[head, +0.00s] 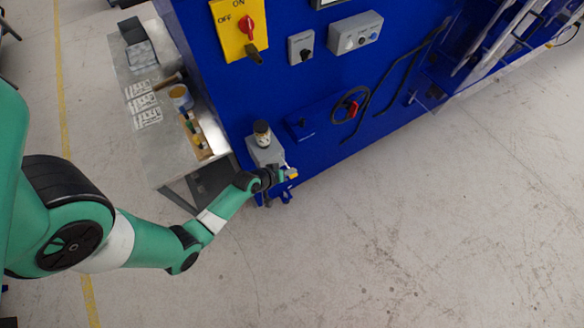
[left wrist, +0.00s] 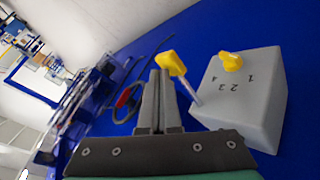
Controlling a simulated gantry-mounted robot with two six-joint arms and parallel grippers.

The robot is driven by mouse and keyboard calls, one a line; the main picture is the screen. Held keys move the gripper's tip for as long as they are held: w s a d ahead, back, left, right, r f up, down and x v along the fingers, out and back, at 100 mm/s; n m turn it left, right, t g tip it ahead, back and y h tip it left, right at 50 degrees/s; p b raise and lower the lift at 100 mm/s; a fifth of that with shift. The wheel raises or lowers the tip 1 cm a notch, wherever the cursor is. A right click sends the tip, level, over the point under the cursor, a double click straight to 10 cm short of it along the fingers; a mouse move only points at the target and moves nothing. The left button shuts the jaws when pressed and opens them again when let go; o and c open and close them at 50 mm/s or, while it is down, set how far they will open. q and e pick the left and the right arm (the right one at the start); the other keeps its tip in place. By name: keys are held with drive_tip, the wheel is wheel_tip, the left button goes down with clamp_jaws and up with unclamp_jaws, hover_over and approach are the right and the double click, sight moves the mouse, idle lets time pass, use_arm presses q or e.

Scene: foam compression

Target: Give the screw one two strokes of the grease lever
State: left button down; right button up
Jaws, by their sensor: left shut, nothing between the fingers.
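The grease unit is a grey box (head: 265,151) on the side of the blue machine, with a small jar (head: 262,133) on top. In the left wrist view the box (left wrist: 250,105) shows printed numbers 1 to 4 and a yellow selector knob (left wrist: 231,61); which number it points at I cannot tell. The grease lever is a pale rod with a yellow grip (left wrist: 172,63), sticking out from the box. The grip also shows in the head view (head: 292,174). My left gripper (left wrist: 160,76) is shut and empty, its fingertips close beside the grip; contact is unclear.
A metal bench (head: 155,100) with papers, a can (head: 181,97) and bottles stands left of the machine. A red-centred handwheel (head: 352,108), a yellow ON/OFF switch (head: 240,28) and control boxes sit on the blue panel. The floor at right is clear.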

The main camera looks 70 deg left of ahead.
use_arm(q)
drive_tip(key=shift+f+b, duration=0.4)
drive_tip(key=shift+f, duration=0.15)
idle(0.8)
drive_tip(key=shift+r+p, duration=1.75)
drive_tip(key=shift+p, duration=0.05)
wheel_tip(320, 180, up, 5)
drive_tip(key=p, duration=0.5)
